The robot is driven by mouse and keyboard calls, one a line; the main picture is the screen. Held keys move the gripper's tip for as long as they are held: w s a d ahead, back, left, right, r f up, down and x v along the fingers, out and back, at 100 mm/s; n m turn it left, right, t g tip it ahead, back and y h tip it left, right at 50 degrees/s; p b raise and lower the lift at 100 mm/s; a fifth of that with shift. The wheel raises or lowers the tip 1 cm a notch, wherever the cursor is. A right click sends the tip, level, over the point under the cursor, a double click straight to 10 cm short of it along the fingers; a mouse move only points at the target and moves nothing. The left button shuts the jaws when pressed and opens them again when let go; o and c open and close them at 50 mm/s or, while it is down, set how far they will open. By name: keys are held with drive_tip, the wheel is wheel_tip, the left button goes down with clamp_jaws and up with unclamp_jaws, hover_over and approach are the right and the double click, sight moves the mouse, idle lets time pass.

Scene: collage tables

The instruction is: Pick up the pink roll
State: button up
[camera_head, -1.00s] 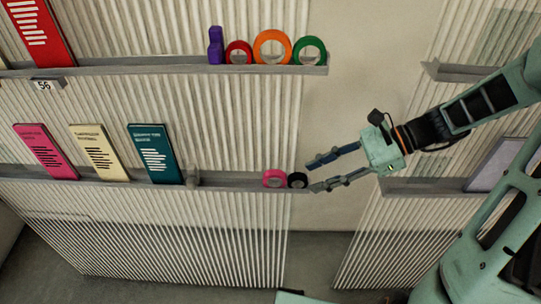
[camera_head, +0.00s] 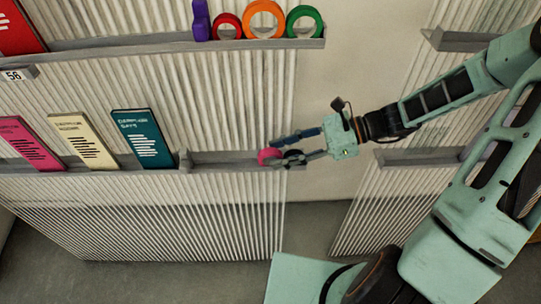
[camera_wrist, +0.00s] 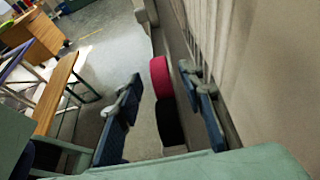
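The pink roll (camera_head: 268,157) stands on the lower shelf, near its right end. In the wrist view the pink roll (camera_wrist: 160,77) lies between the tips of my two fingers, with gaps to both sides. My gripper (camera_head: 273,153) is open and reaches in from the right, with its fingers straddling the rolls. A black roll (camera_head: 294,156) stands just right of the pink one, partly hidden by my fingers. In the wrist view the black roll (camera_wrist: 169,124) is nearer my palm, also between the fingers.
The lower shelf (camera_head: 225,161) holds pink, cream and teal booklets (camera_head: 143,140) at the left and a small grey object (camera_head: 185,160). The upper shelf (camera_head: 160,42) holds purple, red, orange (camera_head: 264,34) and green items. A ribbed wall panel backs the shelves.

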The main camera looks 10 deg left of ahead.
sight(278, 152)
drive_tip(key=x, duration=0.3)
drive_tip(key=shift+a, duration=0.15)
drive_tip(key=shift+w, duration=0.1)
drive_tip(key=shift+c, duration=0.4)
clamp_jaws()
drive_tip(key=shift+r, duration=0.1)
